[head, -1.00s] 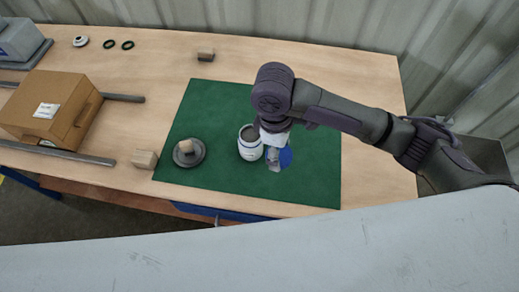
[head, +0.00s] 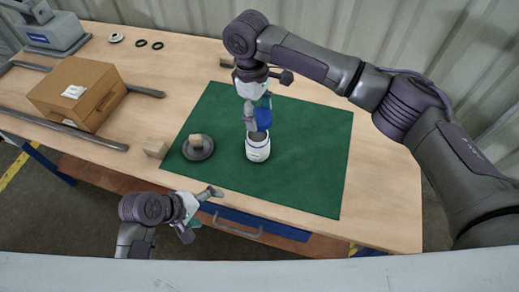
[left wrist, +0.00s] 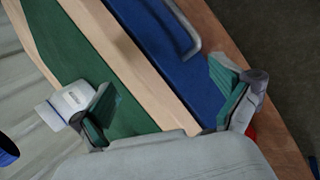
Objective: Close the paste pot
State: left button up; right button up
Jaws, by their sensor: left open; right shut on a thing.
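The paste pot (head: 258,150) is a white jar standing upright and open on the green mat (head: 310,165), dark inside. It also shows at the left of the left wrist view (left wrist: 70,99), partly behind a finger. My right gripper (head: 257,108) is shut on the blue lid (head: 265,117), held tilted on edge just above the pot's mouth; whether they touch I cannot tell. A blue rounded thing at the left wrist view's left edge looks like this lid (left wrist: 6,151). My left gripper (head: 201,214) is open and empty by the table's front edge, left of and nearer than the pot.
A grey disc with a wooden knob (head: 198,147) lies on the mat left of the pot, a wooden block (head: 155,148) beside the mat. A cardboard box (head: 78,92) stands between rails at left. A blue drawer with a handle (head: 237,229) is under the front edge. The mat's right side is clear.

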aim_at(249, 144)
pick_arm(q)
jog(key=w+d+r+n+h, duration=0.1)
jog(key=w+n, duration=0.1)
jog(key=w+d+r+n+h, duration=0.1)
jog(key=w+r+n, duration=0.1)
jog(key=n, duration=0.1)
jog(key=w+d+r+n+t+h, duration=0.1)
jog(key=w+n, duration=0.1)
jog(key=shift+w+r+n+h, duration=0.2)
jog(key=shift+w+n+h, duration=0.1)
jog(key=shift+n+h, duration=0.1)
pick_arm(e)
jog(key=shift+w+a+r, duration=0.2)
jog(key=shift+r, duration=0.05)
pick_arm(q)
jog(key=w+r+n+h, duration=0.1)
jog(key=w+n, duration=0.1)
jog(key=w+r+n+t+h, duration=0.1)
jog(key=n, duration=0.1)
jog(key=w+r+n, duration=0.2)
jog(key=shift+w+d+n+t+h, duration=0.2)
jog(key=shift+w+n+t+h, duration=0.1)
jog(key=shift+w+n+h, duration=0.1)
pick_arm(e)
jog(key=shift+w, duration=0.1)
pick_arm(q)
jog(key=shift+w+r+n, duration=0.15)
jog(key=shift+r+n, duration=0.05)
jog(key=shift+n, duration=0.1)
jog(key=shift+d, duration=0.1)
